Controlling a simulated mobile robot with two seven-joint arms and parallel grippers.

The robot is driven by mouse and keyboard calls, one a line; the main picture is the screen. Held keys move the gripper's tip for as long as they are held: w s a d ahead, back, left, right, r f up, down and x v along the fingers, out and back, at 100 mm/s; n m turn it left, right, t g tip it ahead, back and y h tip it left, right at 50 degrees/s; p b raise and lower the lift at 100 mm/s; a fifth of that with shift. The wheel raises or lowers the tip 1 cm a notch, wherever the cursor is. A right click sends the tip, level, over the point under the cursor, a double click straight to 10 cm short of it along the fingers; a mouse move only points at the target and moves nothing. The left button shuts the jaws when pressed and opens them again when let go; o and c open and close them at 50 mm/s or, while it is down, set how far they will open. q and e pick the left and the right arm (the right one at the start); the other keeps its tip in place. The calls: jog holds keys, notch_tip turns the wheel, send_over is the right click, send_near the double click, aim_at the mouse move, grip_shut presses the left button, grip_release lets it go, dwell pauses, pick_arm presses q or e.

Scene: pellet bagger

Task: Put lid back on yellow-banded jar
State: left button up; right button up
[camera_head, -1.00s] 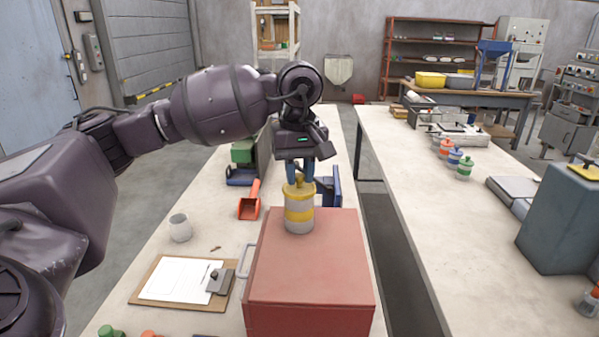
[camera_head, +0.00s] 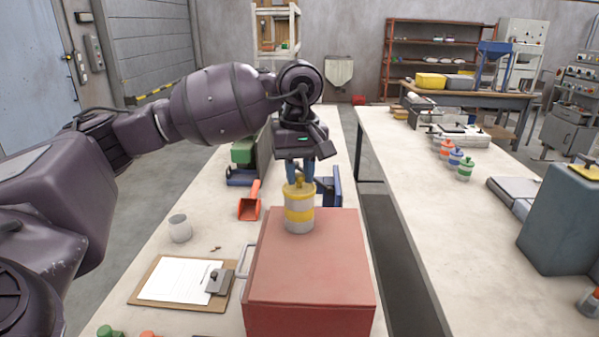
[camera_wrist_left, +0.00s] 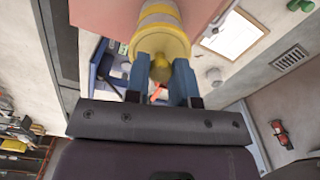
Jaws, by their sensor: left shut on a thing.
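The yellow-banded jar (camera_head: 299,215) stands upright on the red box (camera_head: 310,265). Its yellow lid (camera_head: 299,190) sits on the jar's top, with no gap that I can see. My left gripper (camera_head: 300,180) reaches down from above and behind and is shut on the lid's knob. In the left wrist view, the blue fingers (camera_wrist_left: 160,66) stand on either side of the knob, below the lid (camera_wrist_left: 160,44) and the banded jar (camera_wrist_left: 158,14). Whether the lid is fully seated is hard to tell. My right gripper is out of view.
A clipboard (camera_head: 150,295), a grey cup (camera_head: 180,228) and an orange scoop (camera_head: 249,208) lie left of the box. A blue item (camera_head: 333,188) stands close behind the jar. Several small jars (camera_head: 455,157) stand on the right-hand bench, beyond a gap.

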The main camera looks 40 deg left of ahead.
pick_arm(q)
jog(key=o, duration=0.8)
jog(key=shift+c, duration=0.2)
jog(key=shift+o, duration=1.1)
jog(key=o, duration=0.5)
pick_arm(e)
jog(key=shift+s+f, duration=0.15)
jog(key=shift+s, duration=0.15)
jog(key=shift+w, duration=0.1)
